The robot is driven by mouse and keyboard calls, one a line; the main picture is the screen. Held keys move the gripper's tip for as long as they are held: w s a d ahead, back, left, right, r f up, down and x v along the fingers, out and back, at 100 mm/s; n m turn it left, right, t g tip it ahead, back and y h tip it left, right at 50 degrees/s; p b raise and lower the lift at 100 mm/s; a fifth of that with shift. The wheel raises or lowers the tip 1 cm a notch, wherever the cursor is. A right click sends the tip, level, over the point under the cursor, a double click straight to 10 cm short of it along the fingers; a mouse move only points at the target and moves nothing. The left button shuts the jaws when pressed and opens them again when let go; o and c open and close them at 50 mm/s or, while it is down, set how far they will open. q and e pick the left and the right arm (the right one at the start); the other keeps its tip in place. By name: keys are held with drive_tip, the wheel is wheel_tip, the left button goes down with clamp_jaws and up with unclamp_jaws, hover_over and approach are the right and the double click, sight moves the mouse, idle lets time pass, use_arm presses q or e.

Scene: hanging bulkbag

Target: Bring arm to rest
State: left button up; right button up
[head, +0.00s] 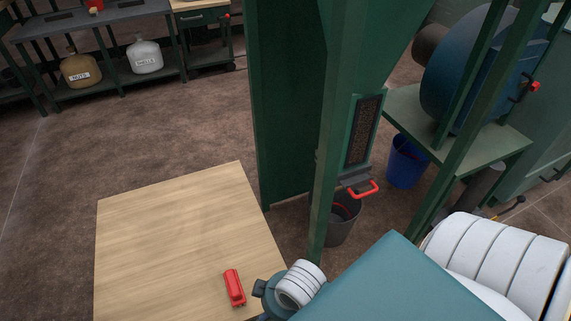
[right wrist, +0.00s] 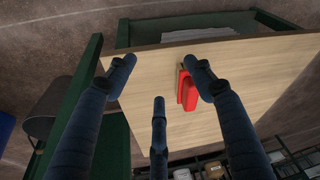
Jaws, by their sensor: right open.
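My right arm comes in from the lower right of the head view, with white ringed joints and teal covers. My right gripper (right wrist: 160,82) shows in the right wrist view with its dark fingers spread and nothing between them. In that view a red object (right wrist: 188,92) lies on the wooden tabletop (right wrist: 240,70), partly behind one finger. The head view also shows the red object (head: 234,288) near the tabletop's front right edge, just left of my right arm. No contact with the gripper can be made out. My left gripper is out of view.
A green frame post (head: 335,130) with a red handle (head: 362,189) stands behind my right arm. A grey bucket (head: 343,222) and a blue bucket (head: 405,165) stand near it. A bench (head: 100,17) with sacks is at the back left. Most of the wooden tabletop (head: 175,240) is clear.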

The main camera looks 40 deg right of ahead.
drive_tip(key=s+d, duration=0.2)
drive_tip(key=d, duration=0.1)
drive_tip(key=shift+f+h, duration=0.2)
drive_tip(key=shift+h, duration=0.2)
